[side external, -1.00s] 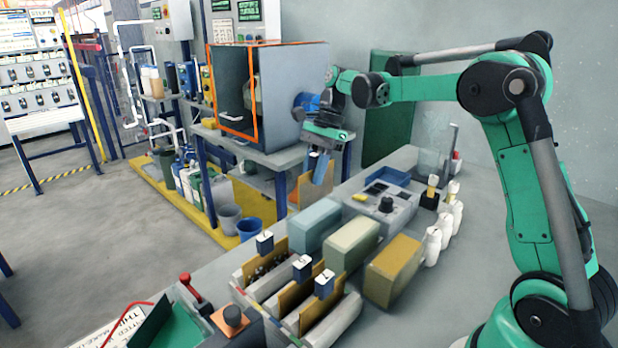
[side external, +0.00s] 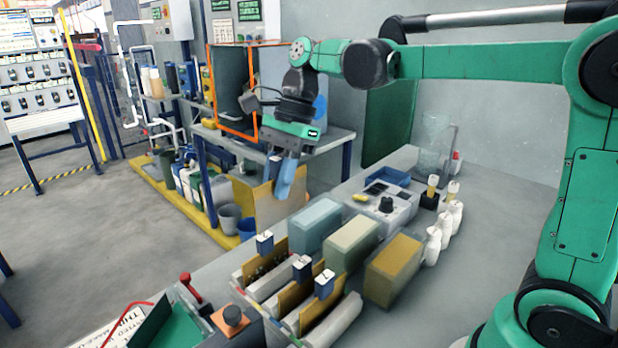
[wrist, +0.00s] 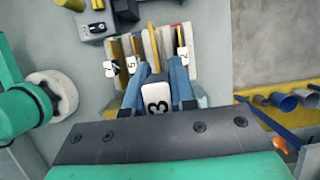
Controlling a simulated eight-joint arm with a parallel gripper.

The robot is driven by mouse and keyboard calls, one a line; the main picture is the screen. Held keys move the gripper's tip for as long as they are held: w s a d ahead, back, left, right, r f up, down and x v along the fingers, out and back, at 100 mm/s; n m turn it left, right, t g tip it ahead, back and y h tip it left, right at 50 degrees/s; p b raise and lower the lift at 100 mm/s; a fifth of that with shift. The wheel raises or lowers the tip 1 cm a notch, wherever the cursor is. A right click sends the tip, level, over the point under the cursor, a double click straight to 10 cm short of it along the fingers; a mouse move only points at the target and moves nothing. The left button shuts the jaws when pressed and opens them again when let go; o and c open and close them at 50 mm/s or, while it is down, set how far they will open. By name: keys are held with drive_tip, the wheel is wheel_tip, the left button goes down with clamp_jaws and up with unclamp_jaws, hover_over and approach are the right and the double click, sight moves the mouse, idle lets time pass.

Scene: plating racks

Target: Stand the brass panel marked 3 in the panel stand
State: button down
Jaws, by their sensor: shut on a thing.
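The brass panel marked 3 hangs upright from my gripper (side external: 286,178), its broad face (side external: 262,207) turned towards the side camera. Its white tag (wrist: 156,95) with a 3 sits between my blue fingers in the wrist view; the fingers are shut on the panel's top. The panel stand (side external: 341,325) is on the bench, nearer the side camera and lower than my gripper. Three tagged brass panels stand in it (side external: 277,259), (side external: 287,297), (side external: 311,314). The gap between the first and second is wider. The stand also shows beyond my fingers in the wrist view (wrist: 152,42).
Pale blue (side external: 315,226), cream (side external: 351,243) and tan (side external: 394,270) blocks stand behind the stand. A grey control unit (side external: 388,205) and white bottles (side external: 434,245) are farther back. A red-handled device (side external: 187,285) is near the front. The air between panel and stand looks clear.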

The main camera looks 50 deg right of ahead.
sight(277, 220)
drive_tip(key=x, duration=0.2)
drive_tip(key=s+x, duration=0.1)
drive_tip(key=x, duration=0.1)
drive_tip(key=shift+f, duration=0.8)
drive_tip(key=shift+f, duration=0.2)
drive_tip(key=shift+f, duration=4.05)
drive_tip(key=c, duration=0.7)
unclamp_jaws()
drive_tip(key=shift+o, duration=0.2)
